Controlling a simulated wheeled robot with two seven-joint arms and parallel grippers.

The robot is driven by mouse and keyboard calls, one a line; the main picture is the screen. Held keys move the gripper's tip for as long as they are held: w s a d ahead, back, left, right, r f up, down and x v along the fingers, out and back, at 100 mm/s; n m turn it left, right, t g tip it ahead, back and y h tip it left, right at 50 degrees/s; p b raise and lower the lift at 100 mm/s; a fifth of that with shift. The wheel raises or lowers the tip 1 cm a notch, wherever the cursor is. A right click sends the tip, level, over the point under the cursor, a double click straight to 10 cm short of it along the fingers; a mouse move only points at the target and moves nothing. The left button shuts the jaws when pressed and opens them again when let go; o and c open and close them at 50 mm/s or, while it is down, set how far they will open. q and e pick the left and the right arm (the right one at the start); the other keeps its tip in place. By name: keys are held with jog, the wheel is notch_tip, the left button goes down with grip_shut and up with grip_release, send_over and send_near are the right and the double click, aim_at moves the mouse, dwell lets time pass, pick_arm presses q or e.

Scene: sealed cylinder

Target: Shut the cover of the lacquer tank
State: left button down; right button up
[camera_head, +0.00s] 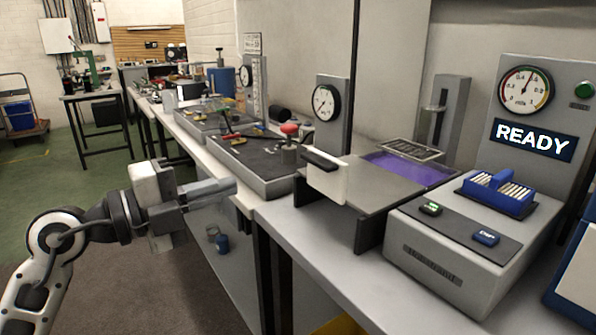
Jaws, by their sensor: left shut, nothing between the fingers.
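The lacquer tank (372,228) stands on the bench right of centre. Purple lacquer (425,172) shows in its open right part. A flat grey cover plate (372,183) lies to the left of the lacquer, leaving it exposed. An upright pale plate (328,182) with a dark bar (320,159) on top stands at the cover's left end. My left gripper (232,187) is shut and empty, left of the tank at the bench's front edge, apart from the cover. My right gripper is not in view.
A wire rack (408,150) sits at the lacquer's back edge. Right of the tank is a grey machine (455,250) with a blue holder (497,193) and a READY display (533,140). A dark-topped tray station (258,158) with a red knob lies left of the tank.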

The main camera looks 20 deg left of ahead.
aim_at(314, 162)
pick_arm(q)
jog(key=p+x, duration=0.1)
jog(key=x, duration=1.3)
jog(key=shift+p, duration=0.3)
jog(key=shift+s+a, duration=0.1)
